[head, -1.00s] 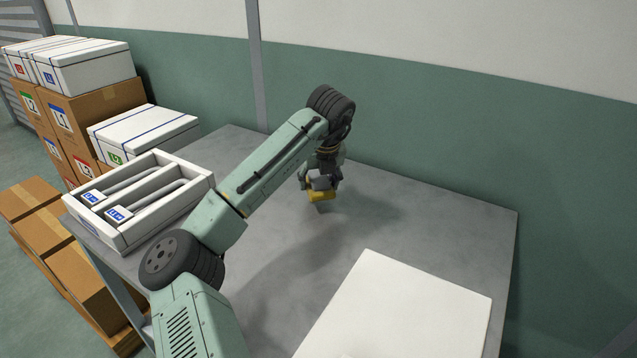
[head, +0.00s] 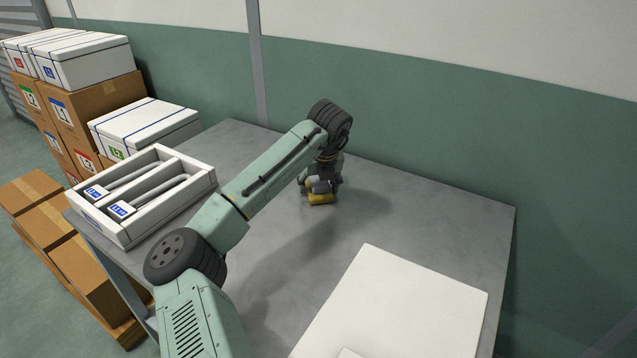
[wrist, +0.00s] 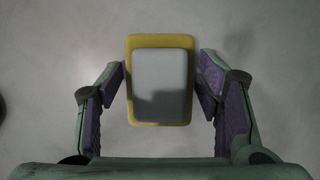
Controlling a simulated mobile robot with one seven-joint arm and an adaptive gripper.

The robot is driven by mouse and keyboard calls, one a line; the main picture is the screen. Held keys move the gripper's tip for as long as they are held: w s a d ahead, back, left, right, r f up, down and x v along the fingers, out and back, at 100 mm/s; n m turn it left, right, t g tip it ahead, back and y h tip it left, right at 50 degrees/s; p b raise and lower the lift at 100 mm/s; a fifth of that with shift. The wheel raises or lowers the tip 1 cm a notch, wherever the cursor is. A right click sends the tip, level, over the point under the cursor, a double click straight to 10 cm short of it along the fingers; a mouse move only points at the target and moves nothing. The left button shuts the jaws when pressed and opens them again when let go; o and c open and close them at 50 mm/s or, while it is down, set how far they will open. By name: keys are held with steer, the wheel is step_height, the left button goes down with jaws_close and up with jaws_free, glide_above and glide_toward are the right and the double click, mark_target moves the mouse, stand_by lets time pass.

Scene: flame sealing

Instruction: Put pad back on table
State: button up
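The pad (wrist: 131,108) is a yellow slab with a grey block on top. In the wrist view it sits upright in the picture, between my fingers. In the head view the yellow pad (head: 320,198) is just under my gripper (head: 321,185), low over the back middle of the grey table (head: 425,220). My gripper (wrist: 161,78) has one finger at each side of the pad, at its yellow edges, and appears shut on it. Whether the pad's underside touches the table I cannot tell.
A white tray with several tubes (head: 205,180) stands on the table's left end. A white board (head: 400,300) lies at the front right. White and brown boxes (head: 95,105) are stacked at the left. The tabletop around the pad is clear; a wall stands behind.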

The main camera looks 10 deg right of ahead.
steer(key=shift+o, duration=1.2)
steer(key=shift+r, duration=0.15)
steer(key=b+v, duration=0.2)
steer(key=v, duration=1)
steer(key=shift+r, duration=0.1)
